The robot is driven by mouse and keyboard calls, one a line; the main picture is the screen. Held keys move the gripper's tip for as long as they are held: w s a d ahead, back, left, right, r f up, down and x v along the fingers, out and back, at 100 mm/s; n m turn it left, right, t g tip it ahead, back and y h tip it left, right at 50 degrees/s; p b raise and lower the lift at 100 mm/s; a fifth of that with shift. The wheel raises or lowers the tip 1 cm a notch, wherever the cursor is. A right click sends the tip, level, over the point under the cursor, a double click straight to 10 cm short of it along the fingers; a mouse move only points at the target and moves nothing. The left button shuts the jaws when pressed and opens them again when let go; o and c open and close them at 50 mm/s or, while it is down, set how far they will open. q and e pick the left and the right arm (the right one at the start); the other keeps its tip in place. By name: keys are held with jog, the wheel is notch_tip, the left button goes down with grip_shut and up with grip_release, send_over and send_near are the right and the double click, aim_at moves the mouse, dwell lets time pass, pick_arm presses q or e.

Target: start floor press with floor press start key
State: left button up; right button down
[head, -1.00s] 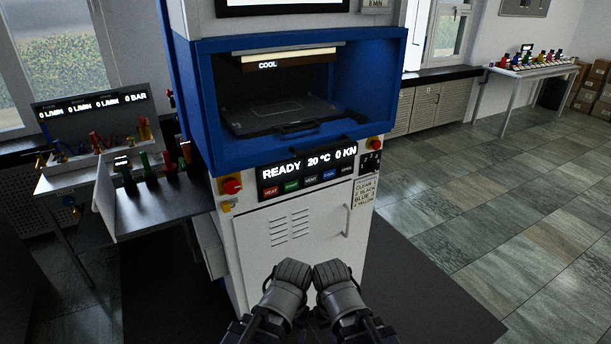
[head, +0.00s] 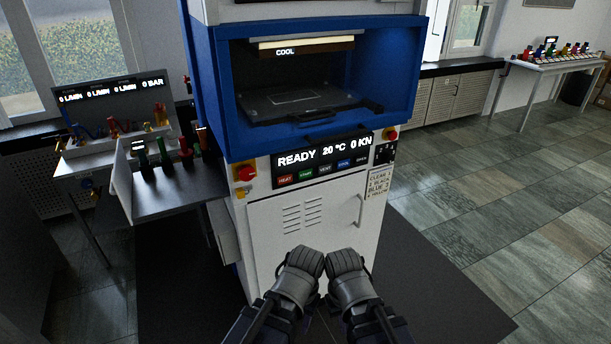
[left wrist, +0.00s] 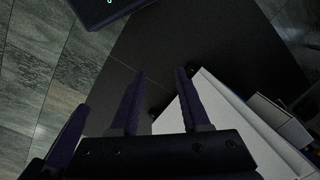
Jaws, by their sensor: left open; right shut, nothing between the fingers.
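The floor press (head: 262,215) stands ahead, a white cabinet with a blue open-fronted chamber (head: 222,85) above. Its display (head: 322,152) reads READY, 20 °C, 0 KN. Below the display is a row of small coloured keys; the green one, second from left, is the start key (head: 306,176). My left gripper (head: 303,262) and right gripper (head: 345,262) are side by side low in the head view, below the keys and apart from them. In the left wrist view my left gripper (left wrist: 160,95) is open and empty. My right gripper is shut and empty.
Red knobs (head: 245,173) and (head: 391,133) flank the panel. A side bench (head: 170,203) with coloured handles stands close on the left. A dark mat (head: 440,290) lies around the press, with clear tiled floor on the right. A far table (head: 556,66) holds several coloured items.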

pick_arm(q)
grip_shut()
dwell(1.3)
